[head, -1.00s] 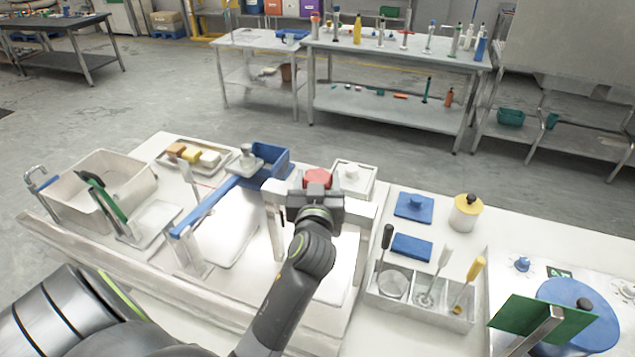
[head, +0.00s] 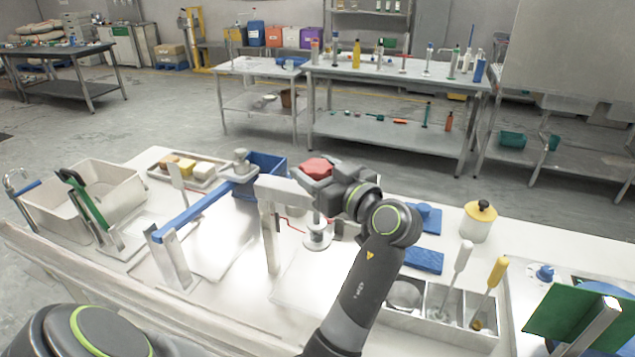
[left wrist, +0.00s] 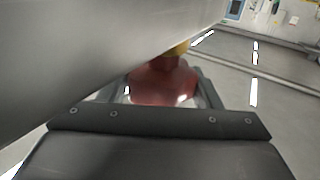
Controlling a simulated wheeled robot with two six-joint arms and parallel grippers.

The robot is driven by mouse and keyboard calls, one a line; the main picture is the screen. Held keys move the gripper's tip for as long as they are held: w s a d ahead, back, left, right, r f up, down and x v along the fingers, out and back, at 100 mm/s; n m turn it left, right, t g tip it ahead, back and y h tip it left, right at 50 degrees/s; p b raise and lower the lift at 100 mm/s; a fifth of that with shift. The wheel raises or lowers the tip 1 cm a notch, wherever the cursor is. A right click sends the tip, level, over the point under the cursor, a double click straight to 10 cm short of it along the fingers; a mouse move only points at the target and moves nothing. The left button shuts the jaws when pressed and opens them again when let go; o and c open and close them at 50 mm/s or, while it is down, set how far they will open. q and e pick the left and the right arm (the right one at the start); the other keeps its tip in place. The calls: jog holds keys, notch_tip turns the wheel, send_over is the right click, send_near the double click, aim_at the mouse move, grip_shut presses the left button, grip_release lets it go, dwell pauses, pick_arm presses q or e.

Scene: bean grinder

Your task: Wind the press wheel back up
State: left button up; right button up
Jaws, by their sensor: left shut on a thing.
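The press in the head view has a white upright frame (head: 271,232) with a crossbar and a red wheel (head: 317,167) on top. My left gripper (head: 333,174) is at the wheel's right side, shut on it. A pale round press plate (head: 317,235) hangs under the crossbar, partly hidden by my arm. In the left wrist view the red wheel (left wrist: 163,82) sits between the fingers, blurred, with a grey surface covering the upper left. My right gripper is in neither view.
Left of the press are a blue-handled lever (head: 205,207), a white bin (head: 105,195) and a tray of blocks (head: 205,183). To the right are a yellow-lidded jar (head: 478,222), a blue sponge (head: 424,260) and a divided tool tray (head: 455,335).

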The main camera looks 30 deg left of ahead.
pick_arm(q)
jog(key=shift+n+g+b, duration=0.3)
jog(key=shift+n+g, duration=0.1)
jog(key=shift+g, duration=0.2)
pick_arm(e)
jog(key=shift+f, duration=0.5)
pick_arm(q)
jog(key=o, duration=1)
jog(key=shift+a, duration=0.15)
jog(key=shift+f, duration=0.1)
